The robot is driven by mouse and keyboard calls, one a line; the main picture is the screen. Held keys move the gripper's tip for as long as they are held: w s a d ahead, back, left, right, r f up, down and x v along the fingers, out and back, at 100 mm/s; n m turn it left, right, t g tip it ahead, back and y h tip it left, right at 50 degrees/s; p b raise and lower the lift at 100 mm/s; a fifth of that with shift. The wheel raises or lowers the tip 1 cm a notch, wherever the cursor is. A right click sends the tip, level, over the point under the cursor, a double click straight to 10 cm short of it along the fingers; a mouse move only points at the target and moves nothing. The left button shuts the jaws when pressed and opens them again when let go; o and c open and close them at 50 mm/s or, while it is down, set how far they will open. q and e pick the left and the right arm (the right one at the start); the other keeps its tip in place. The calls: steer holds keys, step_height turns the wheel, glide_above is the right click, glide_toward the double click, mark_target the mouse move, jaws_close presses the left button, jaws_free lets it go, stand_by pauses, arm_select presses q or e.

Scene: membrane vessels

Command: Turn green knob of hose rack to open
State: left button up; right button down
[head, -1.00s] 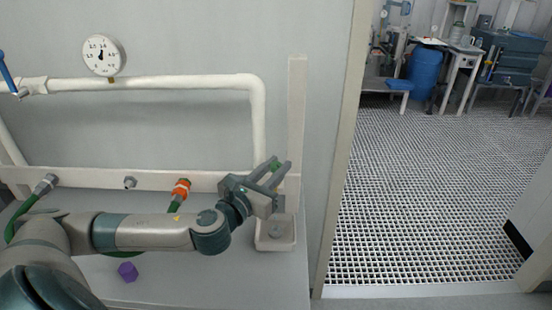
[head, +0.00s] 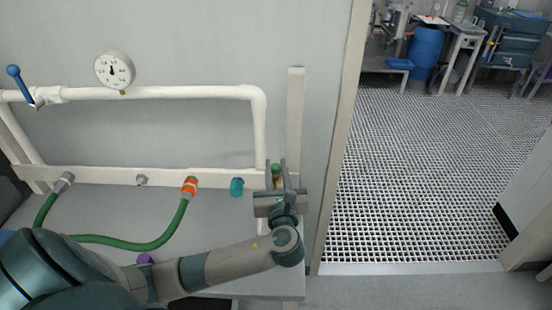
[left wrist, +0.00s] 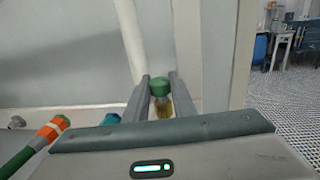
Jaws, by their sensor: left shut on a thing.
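The green knob (head: 277,168) sits at the right end of the white hose rack (head: 110,174), near the white upright post. A brass-coloured body shows just below the knob (left wrist: 160,87) in the left wrist view. My left gripper (head: 277,163) points away towards the wall, with one finger on each side of the knob. Its fingers (left wrist: 161,90) are shut on the knob. My right gripper is in neither current view.
A teal fitting (head: 237,187) is just left of my gripper. An orange coupling (head: 190,187) with a green hose (head: 150,245) and a grey fitting (head: 142,180) are farther left. A gauge (head: 114,69) and blue-handled valve (head: 18,80) sit above. A doorway is at right.

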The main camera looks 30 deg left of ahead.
arm_select(q)
steer(key=n+g+y+p, duration=0.1)
steer(key=g, duration=0.1)
steer(key=n+g+y+p, duration=0.2)
steer(key=shift+d+r+y, duration=0.1)
steer(key=shift+r+y, duration=0.1)
steer(key=shift+y, duration=0.1)
steer(key=n+g+y+p, duration=0.1)
steer(key=n+g+p, duration=0.1)
steer(key=n+g, duration=0.1)
steer(key=shift+g+y, duration=0.3)
steer(key=shift+y, duration=0.1)
steer(key=n+g, duration=0.1)
steer(key=g, duration=0.1)
steer(key=n+g+y, duration=0.1)
steer(key=shift+w+f+n+g, duration=0.1)
steer(key=shift+f+n+g, duration=0.05)
steer(key=shift+n+g, duration=1.45)
steer(key=shift+g, duration=0.9)
steer(key=o, duration=1.1)
steer(key=shift+c, duration=0.2)
